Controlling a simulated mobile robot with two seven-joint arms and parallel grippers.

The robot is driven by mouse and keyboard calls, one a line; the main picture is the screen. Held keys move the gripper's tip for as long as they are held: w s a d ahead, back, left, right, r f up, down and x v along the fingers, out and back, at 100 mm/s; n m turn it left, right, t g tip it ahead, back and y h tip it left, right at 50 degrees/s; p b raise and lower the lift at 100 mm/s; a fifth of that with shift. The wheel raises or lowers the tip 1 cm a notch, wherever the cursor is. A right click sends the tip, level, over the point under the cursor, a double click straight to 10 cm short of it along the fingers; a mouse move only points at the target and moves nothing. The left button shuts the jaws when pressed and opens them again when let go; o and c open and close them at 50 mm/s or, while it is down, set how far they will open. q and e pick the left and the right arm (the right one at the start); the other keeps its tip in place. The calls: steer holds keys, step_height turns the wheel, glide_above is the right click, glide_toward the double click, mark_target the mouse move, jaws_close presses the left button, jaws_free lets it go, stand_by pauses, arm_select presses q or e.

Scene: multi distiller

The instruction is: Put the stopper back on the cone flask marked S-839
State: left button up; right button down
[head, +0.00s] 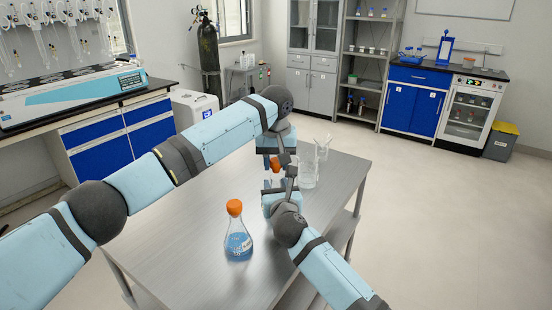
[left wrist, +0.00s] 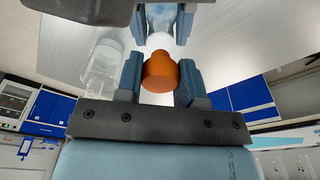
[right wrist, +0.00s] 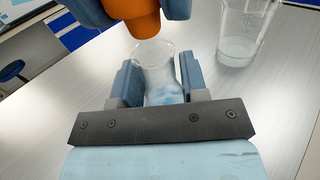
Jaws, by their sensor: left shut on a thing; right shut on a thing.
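My left gripper (head: 275,168) is shut on an orange stopper (left wrist: 160,74). My right gripper (head: 279,188) is shut on a clear cone flask (right wrist: 159,80) with some bluish content, held over the table. The stopper is also at the top of the right wrist view (right wrist: 132,16), just above the flask's open mouth. It looks slightly off to one side, and I cannot tell if it touches the rim. No marking is readable on the held flask. A second cone flask (head: 238,243) with blue liquid stands on the table with its orange stopper on; its label is too small to read.
Glass beakers stand on the metal table (head: 180,245) behind my grippers; one beaker (right wrist: 240,40) shows at the right of the right wrist view. The table's front left is clear. A lab bench (head: 105,140) is at the left, cabinets (head: 415,98) at the back.

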mark_target(276, 173)
stand_by(0.3)
arm_select(q)
steer(key=shift+f, duration=0.9)
steer(key=shift+f, duration=0.6)
steer(key=o, duration=1)
steer(key=shift+r, duration=0.1)
steer(key=r, duration=0.4)
steer(key=s+r, duration=0.1)
steer(key=r, duration=0.6)
steer(key=shift+s+r, duration=0.3)
steer(key=shift+r, duration=0.1)
arm_select(e)
steer(key=c, duration=0.6)
jaws_free()
